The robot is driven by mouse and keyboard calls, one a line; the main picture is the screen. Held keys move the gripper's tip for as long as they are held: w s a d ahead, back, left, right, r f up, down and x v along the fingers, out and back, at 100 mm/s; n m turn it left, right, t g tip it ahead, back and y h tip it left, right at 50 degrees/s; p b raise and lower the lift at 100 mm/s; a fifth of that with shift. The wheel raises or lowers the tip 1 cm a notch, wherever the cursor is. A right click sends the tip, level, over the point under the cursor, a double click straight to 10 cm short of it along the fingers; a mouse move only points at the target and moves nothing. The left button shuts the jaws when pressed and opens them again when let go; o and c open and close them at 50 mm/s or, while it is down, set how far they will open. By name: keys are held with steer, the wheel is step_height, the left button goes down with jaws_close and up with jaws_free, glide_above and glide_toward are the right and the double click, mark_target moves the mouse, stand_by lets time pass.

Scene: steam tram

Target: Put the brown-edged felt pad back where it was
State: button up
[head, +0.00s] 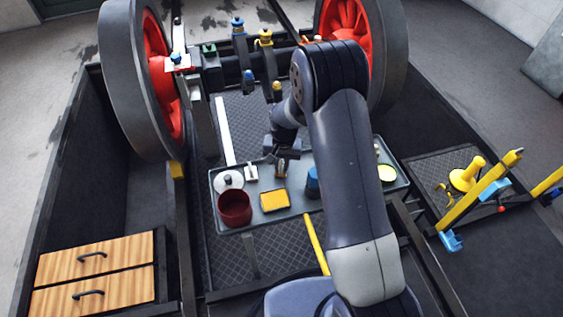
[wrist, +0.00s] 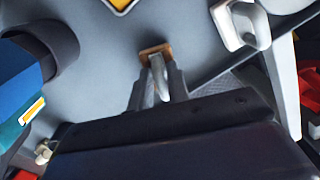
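The brown-edged felt pad (wrist: 153,51) is at my fingertips in the wrist view, with its brown edge just beyond them and a pale grey part between the fingers. My gripper (wrist: 159,82) appears shut on that pale part. In the head view my gripper (head: 282,160) is over the back edge of the grey tray (head: 290,218), and a small brown patch of the pad (head: 281,172) shows below it. I cannot tell whether the pad touches the tray. The fingers and arm hide part of it.
On the tray are a dark red pot (head: 235,208), a white round lid (head: 229,181), a white handled piece (head: 251,172), a yellow block (head: 275,201), a blue cylinder (head: 313,182) and a yellow-green disc (head: 387,173). Large red-spoked wheels (head: 152,75) stand behind.

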steer(key=o, duration=0.3)
steer(key=shift+o, duration=0.2)
step_height(320, 180, up, 12)
steer(key=p, duration=0.3)
steer(key=shift+d+r, duration=0.25)
steer(key=shift+s, duration=0.1)
